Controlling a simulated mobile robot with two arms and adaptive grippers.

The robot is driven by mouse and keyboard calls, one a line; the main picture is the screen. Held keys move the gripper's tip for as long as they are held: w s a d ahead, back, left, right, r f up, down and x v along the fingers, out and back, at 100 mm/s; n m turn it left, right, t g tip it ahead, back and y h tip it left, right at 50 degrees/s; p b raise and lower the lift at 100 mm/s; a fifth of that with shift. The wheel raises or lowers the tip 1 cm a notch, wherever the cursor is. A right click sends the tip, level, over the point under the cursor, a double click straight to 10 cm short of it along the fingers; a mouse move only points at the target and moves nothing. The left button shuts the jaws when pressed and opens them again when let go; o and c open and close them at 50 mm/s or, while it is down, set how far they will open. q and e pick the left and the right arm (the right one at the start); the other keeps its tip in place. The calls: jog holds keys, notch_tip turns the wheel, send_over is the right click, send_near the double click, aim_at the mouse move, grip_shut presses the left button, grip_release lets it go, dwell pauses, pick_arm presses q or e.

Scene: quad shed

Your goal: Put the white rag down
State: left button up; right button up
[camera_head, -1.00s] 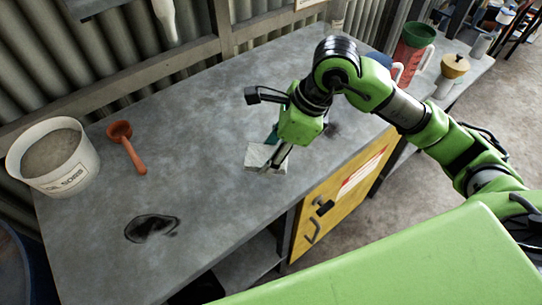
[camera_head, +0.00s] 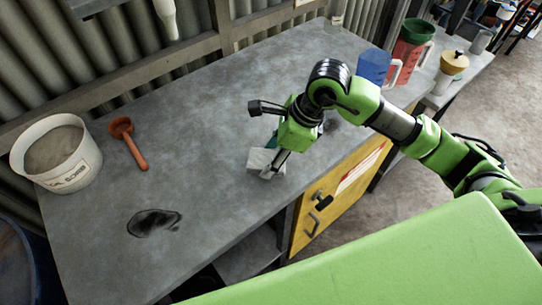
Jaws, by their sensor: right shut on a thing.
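The white rag (camera_head: 259,160) is a small pale folded block at the front part of the grey workbench (camera_head: 215,115). My right gripper (camera_head: 270,174) points down at the rag and is shut on it. The rag looks at or just above the bench top; I cannot tell if it touches. The arm hides part of the bench behind it. My left gripper is not in view.
A dark stain (camera_head: 153,222) marks the bench front. A blue jug (camera_head: 372,66), a red jug (camera_head: 410,50) and a yellow-topped container (camera_head: 453,64) stand at the right. The bench middle is clear.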

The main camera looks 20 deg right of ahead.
jog(key=shift+s+f, duration=0.2)
jog(key=shift+f, duration=0.25)
jog(key=o, duration=0.8)
jog(key=shift+s, duration=0.1)
jog(key=shift+o, duration=0.9)
jog(key=shift+f, duration=0.1)
jog(key=shift+w, duration=0.2)
jog(key=shift+r, duration=0.3)
jog(key=shift+d+r+p, duration=0.1)
jog(key=shift+r+p, duration=0.3)
jog(key=shift+p, duration=0.2)
jog(key=b+v, duration=0.2)
jog(key=v, duration=1)
